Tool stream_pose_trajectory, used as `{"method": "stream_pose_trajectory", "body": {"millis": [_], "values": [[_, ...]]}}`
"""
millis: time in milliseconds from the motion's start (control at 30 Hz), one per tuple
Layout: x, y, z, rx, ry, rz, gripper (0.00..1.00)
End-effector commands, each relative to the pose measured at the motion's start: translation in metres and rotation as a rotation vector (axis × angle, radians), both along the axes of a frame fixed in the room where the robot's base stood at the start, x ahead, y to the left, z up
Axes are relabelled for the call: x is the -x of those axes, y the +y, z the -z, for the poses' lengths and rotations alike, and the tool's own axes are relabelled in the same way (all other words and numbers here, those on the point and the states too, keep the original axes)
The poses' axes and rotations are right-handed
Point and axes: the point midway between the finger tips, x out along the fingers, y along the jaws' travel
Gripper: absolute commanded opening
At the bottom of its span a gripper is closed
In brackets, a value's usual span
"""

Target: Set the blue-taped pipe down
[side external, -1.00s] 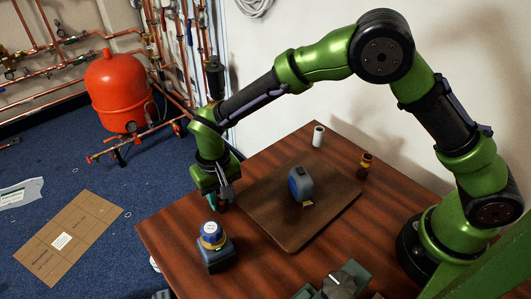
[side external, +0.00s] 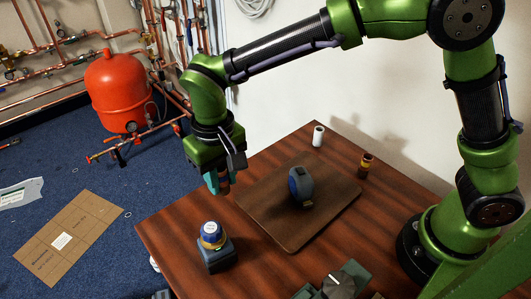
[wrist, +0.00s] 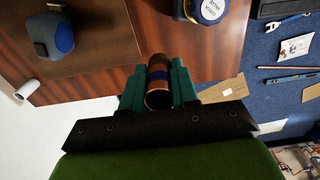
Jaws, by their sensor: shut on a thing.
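My gripper (side external: 219,184) is above the far left edge of the table (side external: 170,225), pointing down. Its teal fingers also show in the wrist view (wrist: 158,88). They are shut on the blue-taped pipe (wrist: 157,97), a short copper tube with a blue band around it. Its lower end also shows between the fingers in the side view (side external: 225,180). The pipe appears to be clear of the table top.
A blue-grey tape measure (side external: 302,186) stands on a brown board (side external: 285,232). A white roll (side external: 318,136) and a copper piece with a yellowish band (side external: 366,165) stand at the back. A grey-green device (side external: 345,280) is in front.

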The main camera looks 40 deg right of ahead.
Motion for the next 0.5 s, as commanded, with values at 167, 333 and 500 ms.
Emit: {"method": "stream_pose_trajectory", "body": {"millis": [167,333,500], "values": [[0.074,0.003,0.005,0.002,0.000,-0.233,0.00],[0.128,-0.007,0.019,0.003,-0.001,-0.439,0.00],[0.151,-0.016,0.033,0.002,0.000,-0.556,0.00]]}}
